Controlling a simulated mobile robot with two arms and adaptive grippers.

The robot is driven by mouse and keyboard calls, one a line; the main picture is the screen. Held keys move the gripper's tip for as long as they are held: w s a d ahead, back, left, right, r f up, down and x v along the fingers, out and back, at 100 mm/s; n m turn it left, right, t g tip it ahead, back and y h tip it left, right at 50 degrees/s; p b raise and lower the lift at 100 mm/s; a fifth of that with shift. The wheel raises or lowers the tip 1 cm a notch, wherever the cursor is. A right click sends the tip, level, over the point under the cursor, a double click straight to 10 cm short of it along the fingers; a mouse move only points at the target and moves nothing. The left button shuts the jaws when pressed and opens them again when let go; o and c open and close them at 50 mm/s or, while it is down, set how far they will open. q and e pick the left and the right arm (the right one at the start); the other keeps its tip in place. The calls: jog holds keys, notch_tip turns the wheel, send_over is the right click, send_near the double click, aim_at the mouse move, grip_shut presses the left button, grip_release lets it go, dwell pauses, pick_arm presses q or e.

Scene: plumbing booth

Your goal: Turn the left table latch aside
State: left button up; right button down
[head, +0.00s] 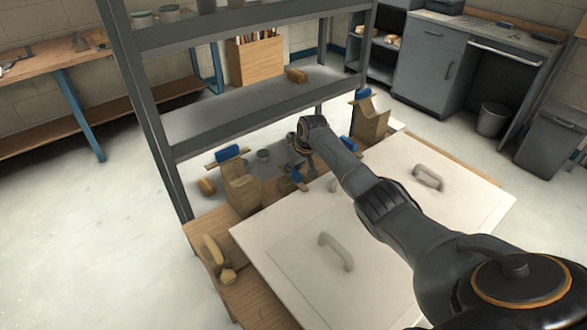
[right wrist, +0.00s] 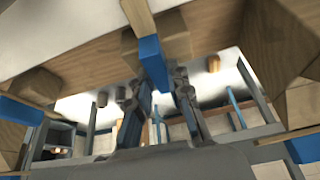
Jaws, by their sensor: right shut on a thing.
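The white panel (head: 330,235) with two grey handles lies on the wooden table. The left table latch (head: 298,180) shows as a small blue grip near the panel's back edge, partly hidden by my gripper. In the right wrist view its wooden bar and blue grip (right wrist: 151,62) hang beside a wooden block at the table's edge. My right gripper (head: 298,166) reaches down over the back edge; its fingers (right wrist: 163,80) are shut on the blue grip. Another blue grip (head: 346,143) shows to the right, partly behind my arm. My left gripper is out of view.
Wooden stands with blue tops rise at the back left (head: 240,186) and back right (head: 371,122). A grey shelf (head: 250,108) stands behind the table. The floor to the left is clear.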

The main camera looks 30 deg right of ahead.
jog(key=shift+a+r+m+h+p, duration=0.15)
jog(key=shift+m+h+p, duration=0.25)
jog(key=shift+m+p, duration=0.65)
jog(key=shift+m+h+p, duration=0.3)
jog(key=shift+m+p, duration=0.35)
jog(key=shift+m, duration=0.2)
jog(key=shift+a+m+g+h, duration=0.1)
jog(key=shift+m+g+h, duration=0.25)
jog(key=shift+m, duration=0.55)
jog(key=m, duration=0.1)
jog(key=m+h, duration=0.1)
jog(key=shift+w+f+m+g, duration=0.1)
jog(key=shift+f+m+g, duration=0.15)
jog(key=shift+m, duration=0.15)
jog(key=shift+f+m+b, duration=0.1)
jog(key=shift+m+b, duration=0.55)
jog(key=shift+m, duration=0.15)
jog(key=m+g+b, duration=0.1)
jog(key=m+b, duration=0.2)
jog(key=b, duration=0.1)
jog(key=m+g+h+b, duration=0.1)
jog(key=m+b, duration=0.2)
jog(key=b, duration=0.2)
jog(key=shift+w+a+f+g+h, duration=0.1)
jog(key=shift+w+f+g+h, duration=0.05)
jog(key=shift+g+h, duration=0.15)
jog(key=shift+r+m+b, duration=0.25)
jog(key=shift+m+b, duration=0.35)
jog(key=shift+b, duration=0.5)
